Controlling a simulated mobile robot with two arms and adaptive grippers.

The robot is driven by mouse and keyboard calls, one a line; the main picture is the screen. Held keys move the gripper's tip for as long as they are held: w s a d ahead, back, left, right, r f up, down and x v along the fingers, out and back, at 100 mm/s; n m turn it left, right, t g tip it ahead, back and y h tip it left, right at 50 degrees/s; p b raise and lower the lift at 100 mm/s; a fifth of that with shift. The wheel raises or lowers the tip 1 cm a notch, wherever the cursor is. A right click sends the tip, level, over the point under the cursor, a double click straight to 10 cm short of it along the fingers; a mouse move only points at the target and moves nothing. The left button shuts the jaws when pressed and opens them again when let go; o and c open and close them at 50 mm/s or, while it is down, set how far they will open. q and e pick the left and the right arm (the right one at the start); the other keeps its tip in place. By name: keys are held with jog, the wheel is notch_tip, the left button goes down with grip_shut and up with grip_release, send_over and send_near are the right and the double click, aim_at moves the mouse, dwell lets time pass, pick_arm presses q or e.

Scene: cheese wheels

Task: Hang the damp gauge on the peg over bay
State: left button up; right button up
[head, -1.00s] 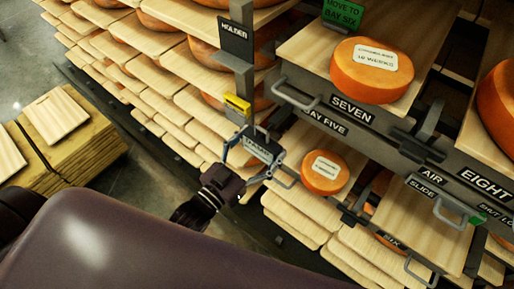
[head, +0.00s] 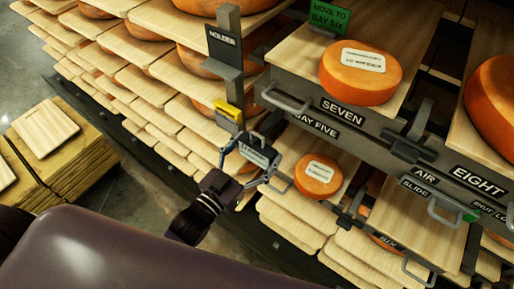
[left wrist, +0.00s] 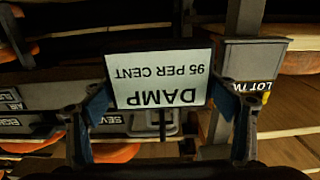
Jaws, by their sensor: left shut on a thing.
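The damp gauge (head: 258,153) is a small plate with a pale face. In the left wrist view the gauge (left wrist: 160,72) reads "DAMP 95 PER CENT", upside down. My left gripper (head: 247,161) is shut on it, with a blue-grey finger at each side. It holds the gauge in front of the shelves, just left of the sign "BAY FIVE" (head: 317,131) and below right of a grey upright (head: 229,65). I cannot make out the peg. My right gripper is not in view.
A yellow tag (head: 229,111) sits on the upright close to the gauge. A grey handle (head: 286,97) juts from the drawer marked "SEVEN" (head: 343,112). An orange cheese wheel (head: 318,176) lies right of the gripper. Stacked boards (head: 45,125) stand at left.

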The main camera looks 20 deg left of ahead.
pick_arm(q)
jog(key=o, duration=1.3)
jog(key=shift+o, duration=0.2)
jog(key=v, duration=1.2)
jog(key=s+a+f+g+y+b, duration=0.1)
jog(key=s+a+f+g, duration=0.1)
jog(key=f, duration=0.9)
jog(key=s+a+f+n+g+y, duration=0.1)
jog(key=s+a+f+g+y, duration=0.15)
jog(key=f, duration=0.95)
jog(key=s+a+f+g+y+b, duration=0.1)
jog(key=f+g, duration=0.2)
jog(key=f, duration=0.8)
jog(key=s+a+f+g+y+b, duration=0.1)
jog(key=s+f+g, duration=0.7)
jog(key=s+f, duration=1.4)
jog(key=shift+s+a+f+n+g+y+b, duration=0.15)
jog(key=shift+s+a+n+g+y+b, duration=0.05)
jog(key=shift+s+n+g+y+b, duration=0.15)
